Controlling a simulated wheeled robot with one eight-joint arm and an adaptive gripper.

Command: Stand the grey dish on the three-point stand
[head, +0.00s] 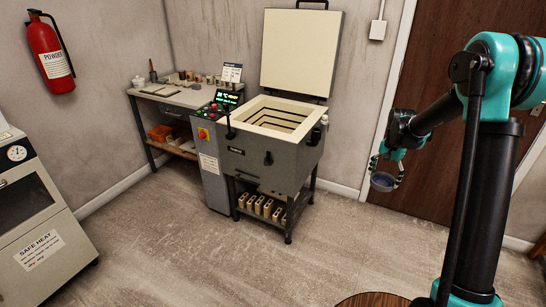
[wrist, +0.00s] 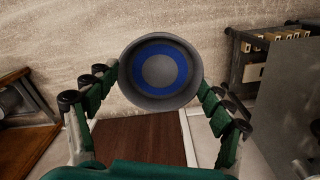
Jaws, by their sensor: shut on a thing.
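The grey dish (wrist: 127,72) is round, with a blue ring inside and a grey centre. In the wrist view its open face is toward the camera. My gripper (wrist: 152,80) is shut on it, with green-padded fingers at its left and right sides. In the head view the dish (head: 383,183) hangs in my gripper (head: 386,170) at the right, in the air in front of the brown door. I cannot make out the three-point stand in either view.
An open-lidded kiln (head: 282,118) stands in the middle, with several light blocks (head: 262,207) on the shelf beneath. A workbench (head: 170,91) with small items is behind left. A cabinet (head: 38,220) stands at left. A round wooden top (head: 372,299) shows at the bottom. The central floor is clear.

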